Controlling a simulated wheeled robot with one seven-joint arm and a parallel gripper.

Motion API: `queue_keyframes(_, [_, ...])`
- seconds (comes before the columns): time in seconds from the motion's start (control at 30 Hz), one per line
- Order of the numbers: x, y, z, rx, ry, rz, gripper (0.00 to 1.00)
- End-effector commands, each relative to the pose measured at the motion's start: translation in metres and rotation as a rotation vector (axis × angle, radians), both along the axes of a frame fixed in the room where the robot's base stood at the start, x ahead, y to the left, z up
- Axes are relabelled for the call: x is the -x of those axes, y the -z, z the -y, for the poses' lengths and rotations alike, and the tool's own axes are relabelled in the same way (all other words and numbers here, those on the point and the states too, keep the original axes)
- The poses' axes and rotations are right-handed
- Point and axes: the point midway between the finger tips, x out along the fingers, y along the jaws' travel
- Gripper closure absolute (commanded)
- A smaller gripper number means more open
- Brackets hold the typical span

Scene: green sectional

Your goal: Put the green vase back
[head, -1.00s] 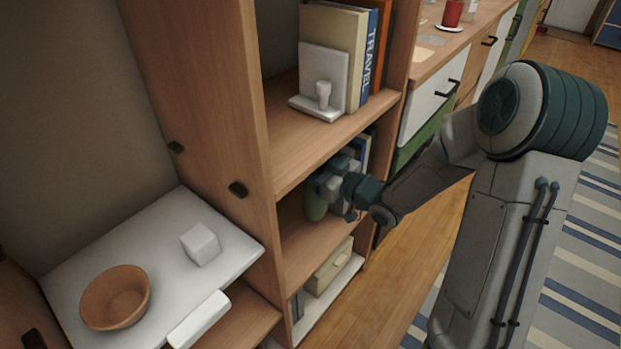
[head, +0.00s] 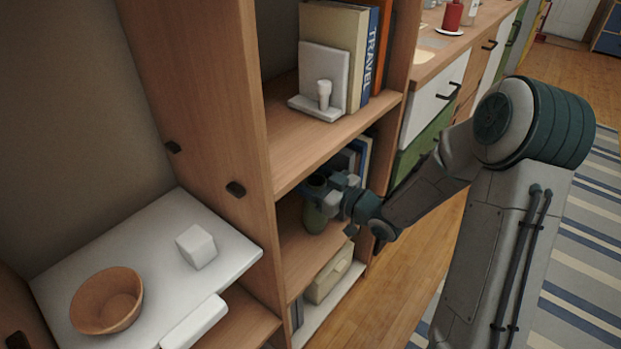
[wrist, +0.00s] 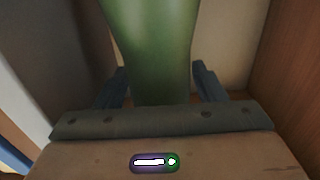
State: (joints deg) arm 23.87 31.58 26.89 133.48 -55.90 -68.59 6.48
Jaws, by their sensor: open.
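The green vase (head: 314,218) stands upright on the middle shelf of the wooden bookcase, partly hidden behind my gripper (head: 333,193). In the wrist view the vase (wrist: 152,45) fills the upper middle, and its top is out of frame. My gripper's two dark fingers (wrist: 160,82) are open, one on each side of the vase. A gap shows between each finger and the vase, so I see no grip on it.
Books (head: 358,155) stand behind my gripper on the same shelf. The shelf above (head: 300,145) holds a white bookend and more books. A beige box (head: 330,277) sits below. At left, a white board (head: 160,243) carries an orange bowl (head: 107,299) and a white cube (head: 197,246).

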Motion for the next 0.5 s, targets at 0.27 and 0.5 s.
queue_keyframes(0.27, [0.014, -0.006, 0.020, 0.000, 0.005, -0.004, 0.36])
queue_keyframes(0.5, [0.047, -0.006, 0.062, -0.001, 0.005, -0.004, 0.36])
